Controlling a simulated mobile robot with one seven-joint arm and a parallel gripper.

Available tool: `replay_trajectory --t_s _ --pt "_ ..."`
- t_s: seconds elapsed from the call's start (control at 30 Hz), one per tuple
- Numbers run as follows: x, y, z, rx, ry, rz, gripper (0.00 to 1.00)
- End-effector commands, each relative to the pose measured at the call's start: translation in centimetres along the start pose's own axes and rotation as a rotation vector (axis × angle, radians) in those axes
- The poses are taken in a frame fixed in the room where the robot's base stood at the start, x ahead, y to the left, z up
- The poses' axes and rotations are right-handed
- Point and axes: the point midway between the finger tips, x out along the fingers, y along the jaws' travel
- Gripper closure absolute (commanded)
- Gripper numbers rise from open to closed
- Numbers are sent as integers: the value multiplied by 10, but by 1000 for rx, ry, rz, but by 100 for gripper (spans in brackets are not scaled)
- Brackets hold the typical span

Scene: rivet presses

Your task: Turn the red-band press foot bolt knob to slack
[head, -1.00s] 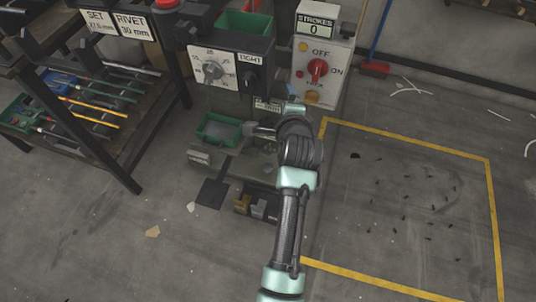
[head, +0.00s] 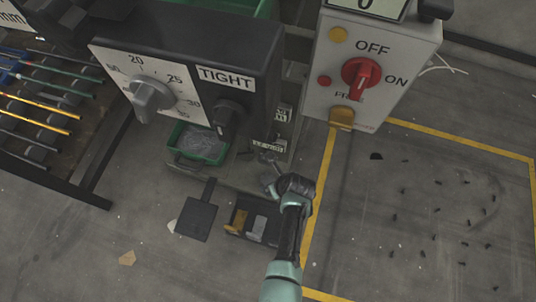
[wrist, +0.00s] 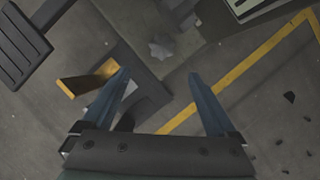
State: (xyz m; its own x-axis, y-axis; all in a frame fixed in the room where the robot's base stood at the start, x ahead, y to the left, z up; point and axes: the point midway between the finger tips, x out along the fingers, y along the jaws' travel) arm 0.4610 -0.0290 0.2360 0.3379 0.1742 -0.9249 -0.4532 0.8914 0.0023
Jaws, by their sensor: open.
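A small grey lobed knob (wrist: 162,50) shows in the wrist view, low on the press beside its base. It lies just beyond and between the fingertips of my gripper (wrist: 159,76), which is open and empty. In the head view my gripper (head: 270,183) is small and partly hidden by my wrist, low in front of the press. A black knob (head: 228,115) under a TIGHT label sits on the press's front panel (head: 190,60), beside a grey dial (head: 150,98). I cannot make out a red band or the lobed knob's setting.
A switch box (head: 365,75) with a red OFF/ON knob stands right of the press. A green bin (head: 200,145), a black pedal (head: 197,218) and a tray of blocks (head: 250,222) are low nearby. A rack (head: 60,130) stands left.

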Motion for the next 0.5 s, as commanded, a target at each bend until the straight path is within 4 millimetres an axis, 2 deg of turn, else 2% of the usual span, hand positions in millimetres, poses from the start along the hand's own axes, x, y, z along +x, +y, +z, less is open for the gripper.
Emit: replay_trajectory --t_s 0.23,0.5 --pt "12 0 -1 0 0 0 7" --pt "52 0 -2 0 -1 0 7"
